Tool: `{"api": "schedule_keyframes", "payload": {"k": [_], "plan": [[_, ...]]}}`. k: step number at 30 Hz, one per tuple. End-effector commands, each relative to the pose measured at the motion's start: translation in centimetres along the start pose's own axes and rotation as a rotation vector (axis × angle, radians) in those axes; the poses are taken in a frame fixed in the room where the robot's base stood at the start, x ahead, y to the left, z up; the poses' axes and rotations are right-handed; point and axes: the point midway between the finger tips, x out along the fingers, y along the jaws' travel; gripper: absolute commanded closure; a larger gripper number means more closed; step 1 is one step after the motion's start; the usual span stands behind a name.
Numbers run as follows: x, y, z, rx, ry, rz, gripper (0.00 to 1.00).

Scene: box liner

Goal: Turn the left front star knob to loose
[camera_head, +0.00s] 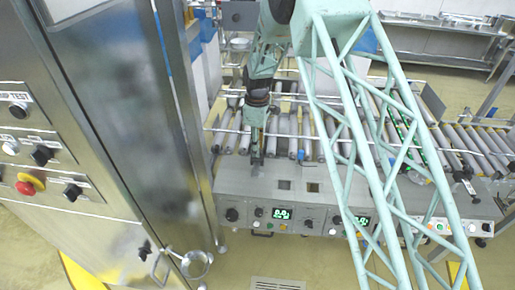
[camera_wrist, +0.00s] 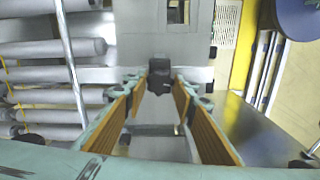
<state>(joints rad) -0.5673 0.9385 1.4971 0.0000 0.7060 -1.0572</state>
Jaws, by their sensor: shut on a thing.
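The left front star knob (camera_wrist: 159,74) is a dark, lobed knob in the upper middle of the wrist view. It sits between the tips of my gripper (camera_wrist: 158,86), whose orange-padded fingers are closed on it from both sides. In the head view my gripper (camera_head: 257,160) points down at the left part of the conveyor's front edge, just above the grey control panel. The knob is hidden by my gripper there, and I cannot read its turn angle or any loose mark.
The conveyor rollers (camera_head: 310,135) lie behind the gripper, with a thin guide rail (camera_head: 230,131) along them. The control panel (camera_head: 270,185) carries dials and green displays. A steel cabinet (camera_head: 130,110) stands close on the left. Another black knob (camera_head: 465,177) is at the right.

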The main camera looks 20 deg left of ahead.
Motion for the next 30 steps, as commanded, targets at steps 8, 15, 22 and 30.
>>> {"api": "schedule_keyframes", "payload": {"k": [8, 15, 22, 30], "plan": [[0.03, -0.03, 0.02, -0.002, 0.000, -0.001, 0.85], [0.03, -0.02, 0.02, -0.002, 0.000, -0.001, 0.61], [0.01, -0.01, 0.01, -0.002, 0.000, 0.000, 0.61], [-0.57, 0.04, -0.02, -0.001, 0.001, 0.001, 0.61]]}}
